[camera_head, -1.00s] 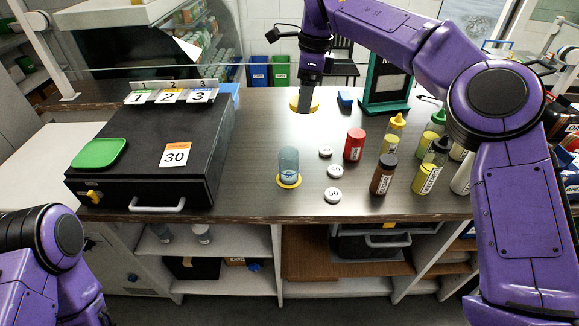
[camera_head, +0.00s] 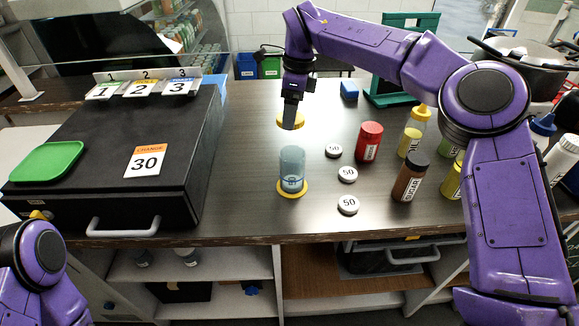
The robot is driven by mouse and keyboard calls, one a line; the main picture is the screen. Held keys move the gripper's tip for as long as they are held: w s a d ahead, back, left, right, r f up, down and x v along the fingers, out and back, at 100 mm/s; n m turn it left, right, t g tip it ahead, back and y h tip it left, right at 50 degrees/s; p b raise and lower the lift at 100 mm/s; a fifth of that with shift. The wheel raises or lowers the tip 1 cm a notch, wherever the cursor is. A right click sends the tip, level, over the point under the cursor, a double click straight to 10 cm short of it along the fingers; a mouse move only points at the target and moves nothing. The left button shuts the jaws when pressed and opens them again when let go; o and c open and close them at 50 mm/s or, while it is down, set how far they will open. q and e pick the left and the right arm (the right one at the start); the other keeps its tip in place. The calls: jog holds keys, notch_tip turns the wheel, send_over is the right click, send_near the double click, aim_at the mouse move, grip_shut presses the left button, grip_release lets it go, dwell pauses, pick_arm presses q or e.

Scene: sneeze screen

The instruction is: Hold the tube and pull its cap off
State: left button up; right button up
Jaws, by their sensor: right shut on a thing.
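A clear blue-grey tube (camera_head: 292,165) stands upright on the counter, with a yellow ring (camera_head: 292,190) around its foot. No cap shows on its top. My right gripper (camera_head: 291,118) points down behind the tube, apart from it. It is shut on a yellow round cap (camera_head: 289,121), partly hidden by the fingers. I cannot clearly tell how high the cap is above the counter. My left gripper is out of view; only part of my left arm shows at the lower left.
A black cash box (camera_head: 110,150) with a green tray (camera_head: 47,160) fills the left. White "50" discs (camera_head: 347,174), a red bottle (camera_head: 367,142) and a brown bottle (camera_head: 410,177) stand right of the tube. A blue block (camera_head: 349,90) lies behind. The front counter is clear.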

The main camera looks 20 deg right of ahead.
notch_tip(320, 180, down, 14)
jog(key=shift+s+d+r+p, duration=0.1)
jog(key=shift+r+p, duration=0.15)
jog(key=shift+p, duration=0.4)
jog(key=shift+f, duration=0.15)
jog(key=o, duration=0.9)
jog(key=r, duration=0.4)
jog(key=d+r+b, duration=0.1)
jog(key=r, duration=0.7)
jog(key=shift+s+d+r, duration=0.15)
jog(key=shift+s, duration=0.25)
